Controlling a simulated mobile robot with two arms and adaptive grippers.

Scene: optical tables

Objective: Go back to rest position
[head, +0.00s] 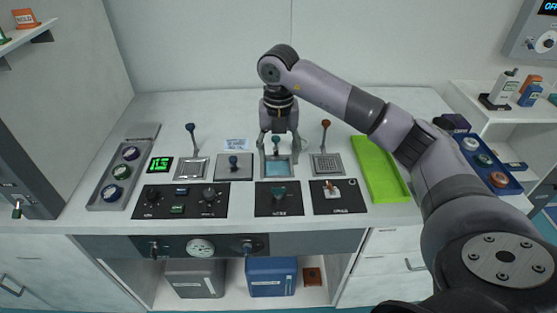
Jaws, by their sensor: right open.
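My right arm reaches in from the right, bends at the top and points down over the white table. My right gripper (278,152) is open. Its two fingers are spread on either side of a small joystick-like lever (276,142) standing on a light-blue square plate (278,171). I cannot tell whether the fingers touch the lever, but they are not closed on it. My left gripper is out of view.
Levers with a blue knob (190,127) and a red knob (326,124) rise to either side. Black control panels (278,198) line the front. A green tray (380,168) lies right, under my forearm. A grey dial rack (101,190) is left. A side shelf (490,110) holds bottles.

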